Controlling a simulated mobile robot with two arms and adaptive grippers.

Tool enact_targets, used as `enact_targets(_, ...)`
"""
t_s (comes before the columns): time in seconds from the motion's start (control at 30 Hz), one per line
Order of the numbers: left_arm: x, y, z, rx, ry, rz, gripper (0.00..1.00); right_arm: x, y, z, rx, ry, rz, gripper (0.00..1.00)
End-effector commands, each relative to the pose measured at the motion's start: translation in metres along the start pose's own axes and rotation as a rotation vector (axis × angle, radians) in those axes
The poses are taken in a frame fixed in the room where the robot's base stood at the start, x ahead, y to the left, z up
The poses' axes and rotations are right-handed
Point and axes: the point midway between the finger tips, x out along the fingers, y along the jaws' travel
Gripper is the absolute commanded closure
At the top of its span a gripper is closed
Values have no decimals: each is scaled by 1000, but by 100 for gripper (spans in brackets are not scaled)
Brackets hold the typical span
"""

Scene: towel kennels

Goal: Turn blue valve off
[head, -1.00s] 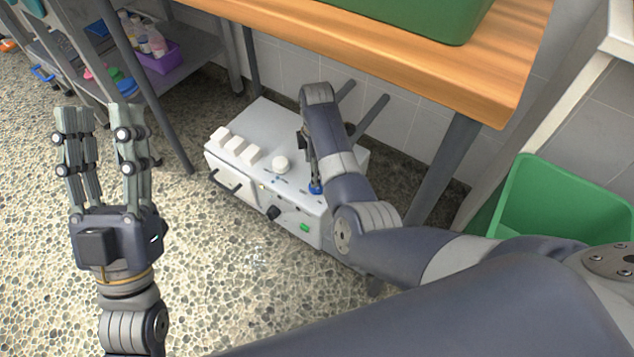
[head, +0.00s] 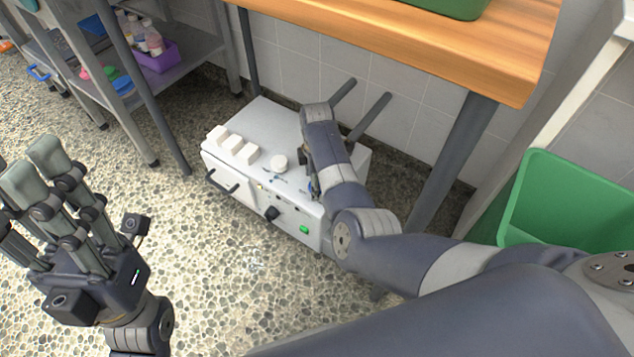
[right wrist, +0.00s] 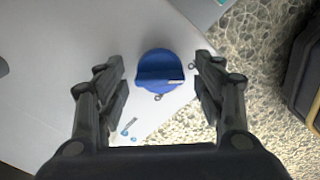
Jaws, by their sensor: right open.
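The blue valve (right wrist: 160,70) is a round knob with a raised grip bar, on top of the white machine (head: 270,115). In the right wrist view it sits between the two fingers of my right gripper (right wrist: 160,84), with a gap on each side. The gripper is open and holds nothing. In the head view my right arm covers most of the valve. My left gripper (head: 32,168) is open and empty, raised at the left, well away from the machine.
The machine has white blocks (head: 232,146), a white round knob (head: 279,162), a black knob (head: 271,213) and a green switch (head: 304,230). A wooden table (head: 450,50) stands above and behind. A green bin (head: 570,205) is at the right. The left floor is clear.

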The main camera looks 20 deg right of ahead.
Motion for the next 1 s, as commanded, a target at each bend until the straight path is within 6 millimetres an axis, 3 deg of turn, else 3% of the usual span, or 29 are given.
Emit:
enact_targets(0.27, 0, 0, 0, 0, -1, 0, 60, 0, 0, 0, 0, 0, 0, 38)
enact_targets(0.47, 0, 0, 0, 0, -2, 0, 60, 0, 0, 0, 0, 0, 0, 82)
enact_targets(1.0, 10, 0, -2, 0, -3, 0, 60, -1, 0, 0, 39, -1, -1, 82)
